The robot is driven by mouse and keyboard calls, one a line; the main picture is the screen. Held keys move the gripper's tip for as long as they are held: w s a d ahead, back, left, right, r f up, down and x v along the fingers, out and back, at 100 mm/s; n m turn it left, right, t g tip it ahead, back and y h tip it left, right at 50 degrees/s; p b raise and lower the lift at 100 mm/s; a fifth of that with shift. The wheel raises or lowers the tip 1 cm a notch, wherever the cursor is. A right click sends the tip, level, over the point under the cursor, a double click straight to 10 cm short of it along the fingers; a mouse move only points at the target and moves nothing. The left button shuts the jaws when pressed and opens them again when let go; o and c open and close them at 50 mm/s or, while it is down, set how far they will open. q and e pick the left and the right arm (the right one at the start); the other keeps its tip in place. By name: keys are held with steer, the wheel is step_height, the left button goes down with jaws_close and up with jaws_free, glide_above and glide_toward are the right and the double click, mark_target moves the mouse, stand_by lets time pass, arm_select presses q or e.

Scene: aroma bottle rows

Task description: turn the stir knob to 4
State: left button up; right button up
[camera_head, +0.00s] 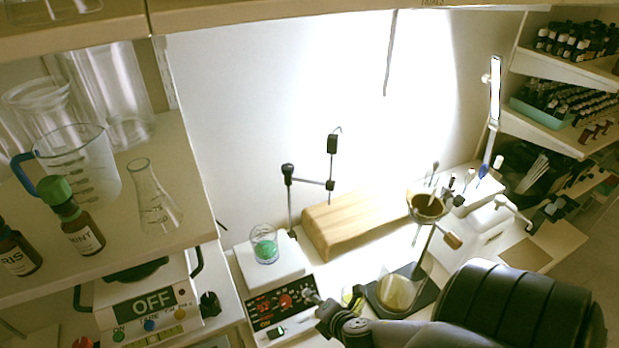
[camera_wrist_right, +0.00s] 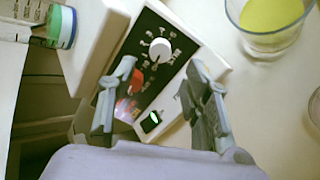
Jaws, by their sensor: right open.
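The stirrer hotplate (camera_head: 266,263) stands on the bench with a black front panel (camera_head: 262,310). In the right wrist view the panel carries a white round knob (camera_wrist_right: 159,49) ringed by a printed scale, a red knob (camera_wrist_right: 136,80) and a green-lit switch (camera_wrist_right: 152,120). I cannot read which knob is for stirring, nor its setting. My right gripper (camera_wrist_right: 160,64) is open and empty, its fingers on either side of the panel with the white knob between and beyond the tips. In the head view the right gripper (camera_head: 318,304) is at the panel's right end. My left gripper is not in view.
A flask with yellowish liquid (camera_head: 396,291) stands close on the right. A balance reading OFF (camera_head: 152,303) is at the left.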

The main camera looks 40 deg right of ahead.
steer(key=x, duration=0.3)
steer(key=shift+x, duration=1.1)
steer(key=shift+w+d+f, duration=0.15)
steer(key=shift+w+f, duration=0.25)
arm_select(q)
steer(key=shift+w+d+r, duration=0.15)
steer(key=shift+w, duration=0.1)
arm_select(e)
steer(key=shift+c, duration=0.2)
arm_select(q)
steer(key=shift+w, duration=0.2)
arm_select(e)
jaws_close()
